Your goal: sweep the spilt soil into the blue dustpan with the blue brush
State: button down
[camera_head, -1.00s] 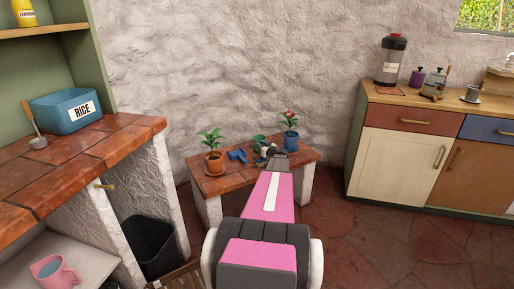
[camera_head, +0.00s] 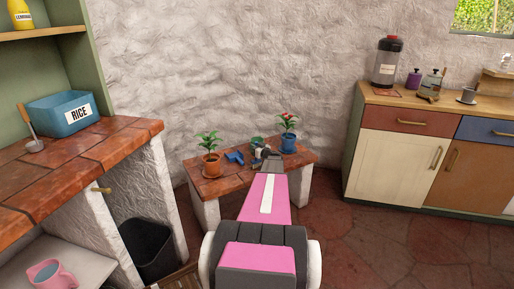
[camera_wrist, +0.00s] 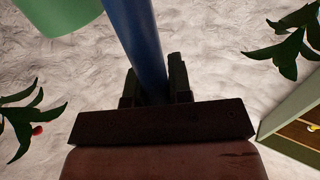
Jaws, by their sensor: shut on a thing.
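My gripper (camera_head: 262,155) is over the low tiled table (camera_head: 228,186) in the head view, small and partly covered by my own arm. In the wrist view its dark fingers (camera_wrist: 158,88) are shut on a blue handle (camera_wrist: 135,35), which I take to be the blue brush. The brush's bristles are not visible. The blue dustpan (camera_head: 234,157) lies on the table to the left of my gripper. I cannot make out the spilt soil in either view.
A plant in an orange pot (camera_head: 212,168) stands left of the dustpan. A red-flowered plant in a blue pot (camera_head: 289,144) stands to the right, with a green pot (camera_head: 257,142) behind my gripper. A cabinet (camera_head: 395,155) stands at the right.

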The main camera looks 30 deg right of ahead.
jog(key=shift+w+a+f, duration=0.1)
jog(key=shift+w+a, duration=0.05)
jog(key=shift+a, duration=2.25)
jog(key=shift+w+a, duration=0.5)
jog(key=shift+a, duration=0.3)
jog(key=shift+w+a, duration=0.45)
jog(key=shift+a, duration=0.3)
jog(key=shift+d, duration=5.25)
jog(key=shift+w+a, duration=0.25)
jog(key=shift+a, duration=1.5)
jog(key=shift+w+a, duration=0.2)
jog(key=shift+a, duration=1.5)
jog(key=shift+w+a, duration=0.25)
jog(key=shift+a, duration=1.5)
